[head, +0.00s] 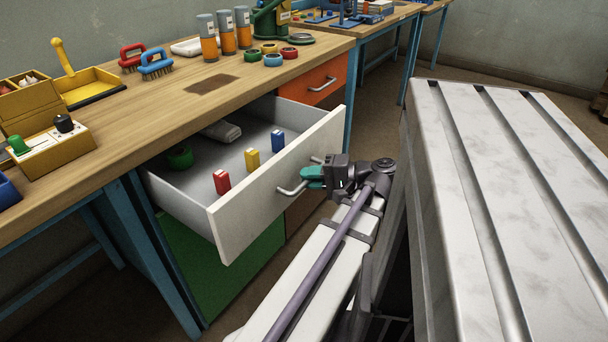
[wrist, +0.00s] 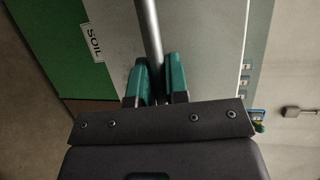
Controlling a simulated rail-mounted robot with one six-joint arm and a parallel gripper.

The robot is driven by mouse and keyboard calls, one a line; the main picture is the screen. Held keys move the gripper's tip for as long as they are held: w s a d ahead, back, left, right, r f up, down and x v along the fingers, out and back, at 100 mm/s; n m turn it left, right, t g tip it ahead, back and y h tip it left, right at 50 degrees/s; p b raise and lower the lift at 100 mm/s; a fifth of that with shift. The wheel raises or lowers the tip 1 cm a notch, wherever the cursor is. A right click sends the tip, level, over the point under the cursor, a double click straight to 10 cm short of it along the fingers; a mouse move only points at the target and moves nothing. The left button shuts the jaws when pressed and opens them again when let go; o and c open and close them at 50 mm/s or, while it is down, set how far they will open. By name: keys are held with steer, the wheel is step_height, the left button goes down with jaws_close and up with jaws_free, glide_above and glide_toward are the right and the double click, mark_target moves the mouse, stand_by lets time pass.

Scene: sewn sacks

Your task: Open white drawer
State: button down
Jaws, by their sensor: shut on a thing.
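The white drawer (head: 275,190) under the wooden workbench is pulled well out, and its inside shows in the head view. Its front also fills the middle of the wrist view (wrist: 205,50). A metal bar handle (head: 292,190) runs across the drawer front. My gripper (head: 313,177), with green fingers, is at the handle in front of the drawer. In the wrist view my gripper (wrist: 157,82) has one finger on each side of the handle bar (wrist: 150,35) and is shut on it. Part of the handle is hidden behind the fingers.
Inside the drawer are red (head: 222,182), yellow (head: 252,159) and blue (head: 278,141) blocks and a green roll (head: 180,157). A green front (head: 230,255) is below, an orange drawer (head: 318,82) beside. A pale ridged surface (head: 510,180) stands close at right.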

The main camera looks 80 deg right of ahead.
steer(key=c, duration=1.1)
jaws_free()
